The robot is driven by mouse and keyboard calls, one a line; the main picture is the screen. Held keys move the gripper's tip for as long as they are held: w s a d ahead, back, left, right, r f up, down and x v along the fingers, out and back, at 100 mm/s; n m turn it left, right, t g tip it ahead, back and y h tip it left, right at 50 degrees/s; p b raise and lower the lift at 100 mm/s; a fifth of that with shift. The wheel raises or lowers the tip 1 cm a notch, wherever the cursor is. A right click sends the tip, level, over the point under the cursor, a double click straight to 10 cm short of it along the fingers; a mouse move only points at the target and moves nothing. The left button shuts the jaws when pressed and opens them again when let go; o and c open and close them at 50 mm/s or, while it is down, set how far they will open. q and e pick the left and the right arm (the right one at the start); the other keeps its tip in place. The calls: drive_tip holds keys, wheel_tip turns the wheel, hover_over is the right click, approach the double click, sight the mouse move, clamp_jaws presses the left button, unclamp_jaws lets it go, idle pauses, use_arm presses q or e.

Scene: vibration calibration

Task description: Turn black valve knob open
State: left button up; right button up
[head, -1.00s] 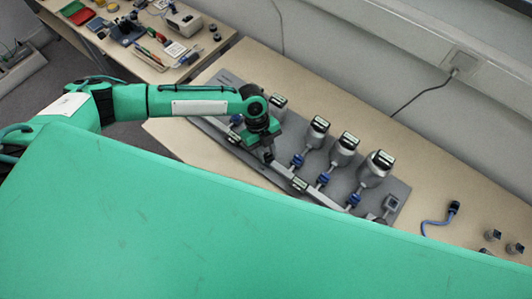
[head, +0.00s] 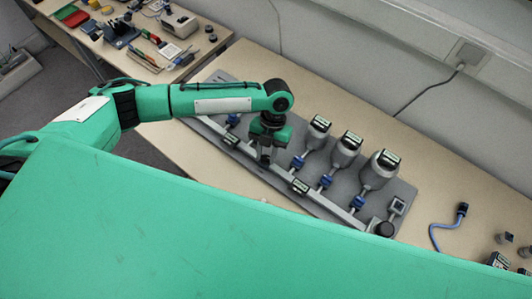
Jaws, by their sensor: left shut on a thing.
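My left gripper (head: 265,158) points down at the pipe of the grey panel (head: 290,185), left of its middle. It is shut on a small dark part there, taken as the black valve knob; the jaws largely hide it and its turn angle cannot be told. Blue valves (head: 298,163) sit along the pipe on either side of the gripper. My right gripper is not in view.
Several grey vessels with dark displays (head: 376,172) stand right of the gripper. A blue cable (head: 447,228) lies on the table (head: 425,165) to the right. A second table with tools (head: 150,45) stands at upper left. My green body hides the foreground.

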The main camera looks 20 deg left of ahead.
use_arm(q)
drive_tip(key=shift+d+m+y+b, duration=0.15)
drive_tip(key=shift+m+y, duration=0.15)
drive_tip(key=shift+m, duration=0.5)
drive_tip(key=shift+m+y+b, duration=0.15)
drive_tip(key=shift+m+y, duration=0.15)
drive_tip(key=shift+m, duration=0.5)
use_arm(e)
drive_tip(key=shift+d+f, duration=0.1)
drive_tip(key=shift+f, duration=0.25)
use_arm(q)
drive_tip(key=o, duration=1)
drive_tip(key=shift+c, duration=0.2)
drive_tip(key=b+v, duration=0.2)
drive_tip(key=v, duration=1.1)
drive_tip(key=shift+r, duration=0.45)
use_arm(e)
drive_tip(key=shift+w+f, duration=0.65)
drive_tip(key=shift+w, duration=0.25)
use_arm(q)
drive_tip(key=shift+s+d, duration=0.1)
drive_tip(key=shift+d, duration=0.05)
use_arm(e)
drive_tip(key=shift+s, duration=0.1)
